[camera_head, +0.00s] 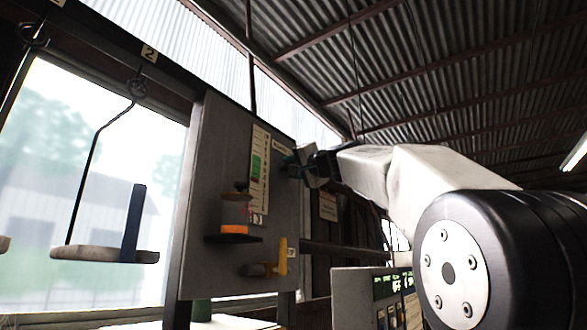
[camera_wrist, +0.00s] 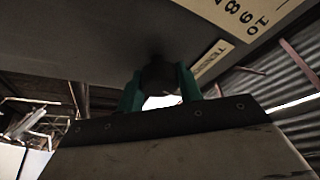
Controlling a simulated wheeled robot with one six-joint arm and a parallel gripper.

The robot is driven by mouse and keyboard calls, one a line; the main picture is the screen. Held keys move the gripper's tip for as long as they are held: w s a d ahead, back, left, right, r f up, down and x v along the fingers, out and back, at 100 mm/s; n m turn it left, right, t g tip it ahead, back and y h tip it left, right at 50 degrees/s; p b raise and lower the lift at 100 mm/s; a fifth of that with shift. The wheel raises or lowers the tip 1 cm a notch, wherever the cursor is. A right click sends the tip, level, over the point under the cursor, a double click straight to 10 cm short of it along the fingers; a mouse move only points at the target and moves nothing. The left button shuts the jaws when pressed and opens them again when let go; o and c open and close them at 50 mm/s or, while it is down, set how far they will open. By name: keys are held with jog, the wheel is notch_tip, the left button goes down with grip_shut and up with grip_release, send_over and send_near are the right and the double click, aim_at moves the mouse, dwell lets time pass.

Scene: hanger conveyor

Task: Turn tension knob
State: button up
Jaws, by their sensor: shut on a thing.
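The tension knob (camera_wrist: 158,76) is a dark round knob on the underside of the picture's grey panel in the wrist view. My gripper (camera_wrist: 160,92) has its two green fingers on either side of the knob and is shut on it. In the head view my gripper (camera_head: 300,165) reaches the right upper part of the grey panel (camera_head: 212,150) and hides the knob there. A scale plate (camera_head: 259,170) with a green band stands just left of my gripper. In the wrist view part of a numbered scale (camera_wrist: 240,22) and a small label (camera_wrist: 210,60) show beside the knob.
Below the scale, a jar with an orange band (camera_head: 235,215) stands on a small dark shelf. A yellow lever (camera_head: 280,258) sticks out lower down. A hanger with a wooden tray (camera_head: 85,253) hangs at left. A grey control box (camera_head: 365,290) stands below my arm.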

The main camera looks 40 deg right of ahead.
jog(key=m, duration=0.2)
jog(key=m+g+h, duration=0.1)
jog(key=m, duration=0.2)
jog(key=shift+g, duration=0.3)
jog(key=shift+f+m+g, duration=0.1)
jog(key=shift+m+g, duration=0.6)
jog(key=shift+m, duration=1.1)
jog(key=shift+h, duration=0.4)
jog(key=o, duration=1)
jog(key=shift+s, duration=0.1)
jog(key=s, duration=0.7)
jog(key=shift+s+a, duration=0.15)
jog(key=shift+s, duration=0.2)
